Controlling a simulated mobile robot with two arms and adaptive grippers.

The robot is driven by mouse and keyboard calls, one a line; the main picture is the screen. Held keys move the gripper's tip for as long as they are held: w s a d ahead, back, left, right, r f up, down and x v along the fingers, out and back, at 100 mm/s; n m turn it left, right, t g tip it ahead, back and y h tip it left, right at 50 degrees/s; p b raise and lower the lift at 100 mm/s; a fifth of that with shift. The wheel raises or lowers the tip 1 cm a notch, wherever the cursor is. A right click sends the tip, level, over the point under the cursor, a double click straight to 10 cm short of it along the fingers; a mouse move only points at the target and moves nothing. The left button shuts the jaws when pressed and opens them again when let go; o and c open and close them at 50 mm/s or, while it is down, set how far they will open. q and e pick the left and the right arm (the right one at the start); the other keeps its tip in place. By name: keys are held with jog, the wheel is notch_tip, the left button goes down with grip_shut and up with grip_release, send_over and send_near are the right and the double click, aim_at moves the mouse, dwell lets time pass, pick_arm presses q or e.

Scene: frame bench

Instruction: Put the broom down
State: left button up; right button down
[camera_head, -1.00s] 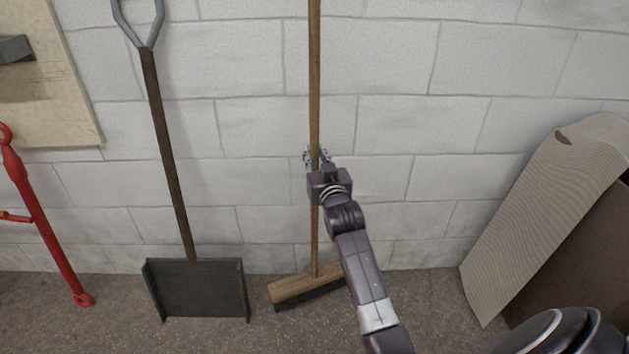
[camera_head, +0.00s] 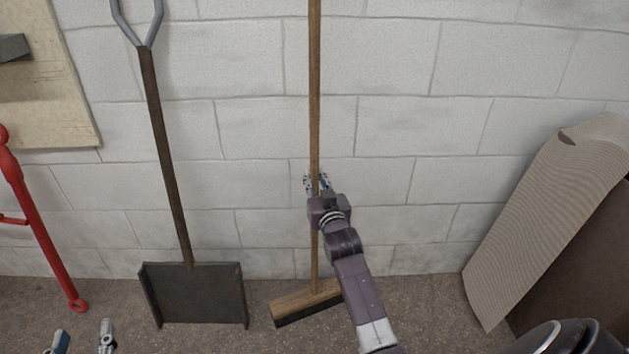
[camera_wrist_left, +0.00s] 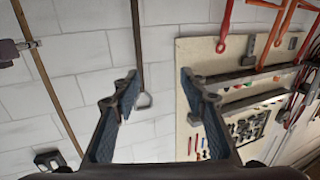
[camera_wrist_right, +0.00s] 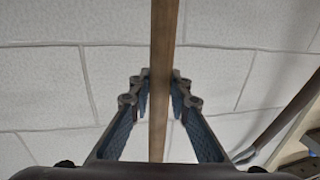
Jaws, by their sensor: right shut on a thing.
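The broom has a long wooden handle (camera_head: 315,90) and a wooden head with dark bristles (camera_head: 303,303). It stands nearly upright in front of the white block wall, head at the floor. I cannot tell whether the bristles press on the floor. My right gripper (camera_head: 317,184) is shut around the handle's lower half. In the right wrist view the handle (camera_wrist_right: 163,60) runs between the fingers. My left gripper (camera_head: 84,340) is open and empty at the bottom left, away from the broom. The left wrist view shows its fingers (camera_wrist_left: 160,85) apart and the broom handle (camera_wrist_left: 45,80) at the left.
A dark shovel (camera_head: 195,295) leans on the wall left of the broom. A red tool (camera_head: 42,220) stands further left, below a tool board (camera_head: 50,100). Corrugated cardboard (camera_head: 550,215) leans at the right. Floor between broom and cardboard (camera_head: 430,300) is clear.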

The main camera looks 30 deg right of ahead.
aim_at(315, 179)
jog(key=shift+r, duration=0.2)
jog(key=c, duration=2.1)
grip_release()
jog(key=shift+f, duration=0.3)
pick_arm(q)
jog(key=shift+r, duration=0.25)
pick_arm(e)
jog(key=o, duration=0.3)
jog(key=shift+s+r, duration=0.1)
